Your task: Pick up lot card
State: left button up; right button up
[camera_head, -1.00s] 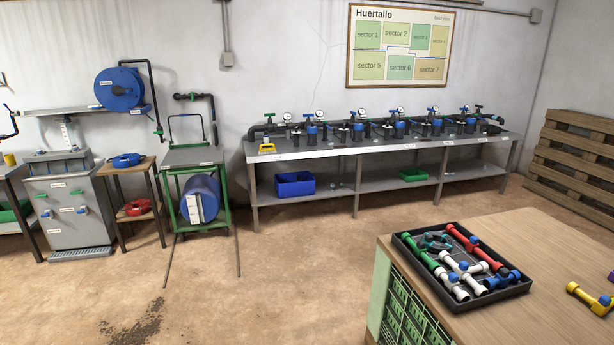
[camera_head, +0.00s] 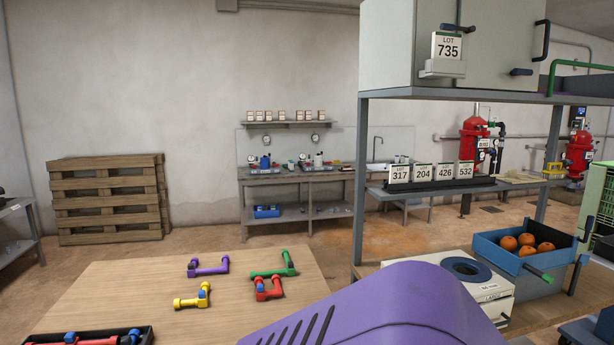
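Several white lot cards stand upright side by side in a dark rack (camera_head: 440,186) on the grey shelf at right. They are lot card 317 (camera_head: 400,174), lot card 204 (camera_head: 423,173), lot card 426 (camera_head: 445,172) and lot card 532 (camera_head: 466,170). Another card, lot card 735 (camera_head: 447,47), sits in a holder on the front of the pale cabinet above. Neither of my grippers is in view.
Orange fruit lies in a blue crate (camera_head: 498,255) below the shelf, beside a white device (camera_head: 480,281). Coloured pipe pieces lie on the wooden table (camera_head: 130,280). A large purple body with slots blocks the bottom centre. Pallets (camera_head: 108,198) lean at the left wall.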

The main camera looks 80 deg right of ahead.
aim_at(398, 173)
jog(key=z, duration=1.75)
